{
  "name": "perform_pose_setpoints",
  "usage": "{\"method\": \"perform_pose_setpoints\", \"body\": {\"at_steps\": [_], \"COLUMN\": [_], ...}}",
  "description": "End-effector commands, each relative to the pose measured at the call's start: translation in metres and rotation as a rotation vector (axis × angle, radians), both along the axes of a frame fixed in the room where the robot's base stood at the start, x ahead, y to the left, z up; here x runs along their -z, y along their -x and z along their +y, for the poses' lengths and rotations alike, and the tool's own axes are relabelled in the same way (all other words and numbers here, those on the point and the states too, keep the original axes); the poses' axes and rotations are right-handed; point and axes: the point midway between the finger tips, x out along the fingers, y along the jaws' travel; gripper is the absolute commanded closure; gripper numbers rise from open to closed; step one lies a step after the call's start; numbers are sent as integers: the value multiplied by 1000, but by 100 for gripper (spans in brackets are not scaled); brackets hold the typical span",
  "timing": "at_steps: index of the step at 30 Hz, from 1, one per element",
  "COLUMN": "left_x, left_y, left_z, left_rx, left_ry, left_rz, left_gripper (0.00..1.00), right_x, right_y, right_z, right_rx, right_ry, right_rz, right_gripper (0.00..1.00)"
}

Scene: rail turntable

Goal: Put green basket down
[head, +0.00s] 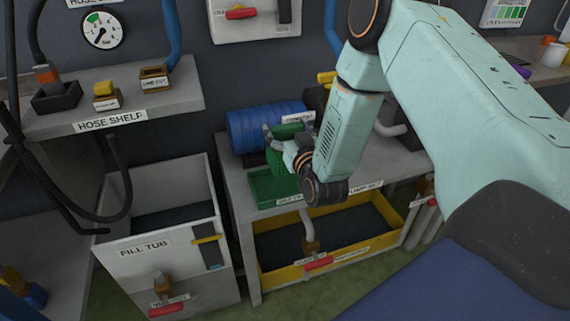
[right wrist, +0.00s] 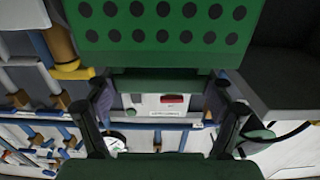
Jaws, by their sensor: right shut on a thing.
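The green basket (head: 277,161) hangs at my right gripper (head: 284,147), above the bench in the head view. The right wrist view shows its wall with rows of dark holes (right wrist: 155,22). A green bar there lies between the two fingers of my right gripper (right wrist: 163,85), which is shut on the basket. A shallow green tray (head: 265,191) rests at the bench's front edge, just below the basket. I cannot tell whether the basket touches it. My forearm and wrist hide part of the basket and tray. My left gripper is not in view.
A blue drum (head: 250,131) lies behind the basket on the grey bench (head: 236,190). A yellow-rimmed tub (head: 277,276) with a red-handled valve (head: 317,263) stands below. The white fill tub (head: 150,255) is to the left, under the hose shelf (head: 172,104).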

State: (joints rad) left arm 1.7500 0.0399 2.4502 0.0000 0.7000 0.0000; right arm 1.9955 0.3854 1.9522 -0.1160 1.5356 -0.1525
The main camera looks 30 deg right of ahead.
Motion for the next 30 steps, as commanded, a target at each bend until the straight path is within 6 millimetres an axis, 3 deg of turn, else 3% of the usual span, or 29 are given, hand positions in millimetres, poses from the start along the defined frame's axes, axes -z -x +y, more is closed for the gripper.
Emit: {"method": "perform_pose_setpoints", "body": {"at_steps": [3, 10, 16, 28, 29, 30], "left_x": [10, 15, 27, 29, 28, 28], "left_y": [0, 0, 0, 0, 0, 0], "left_z": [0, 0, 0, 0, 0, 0], "left_rx": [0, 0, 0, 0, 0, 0], "left_ry": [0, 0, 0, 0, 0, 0], "left_rz": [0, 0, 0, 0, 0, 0], "left_gripper": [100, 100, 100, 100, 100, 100], "right_x": [21, 36, 63, 67, 67, 67], "right_y": [0, -1, -1, -1, 0, 0], "right_z": [1, 3, 4, 4, 4, 4], "right_rx": [-1, -3, -3, -2, -2, -2], "right_ry": [3, 2, 3, 1, 1, 1], "right_rz": [-3, -4, -3, -5, -3, -3], "right_gripper": [81, 81, 81, 81, 17, 13]}}
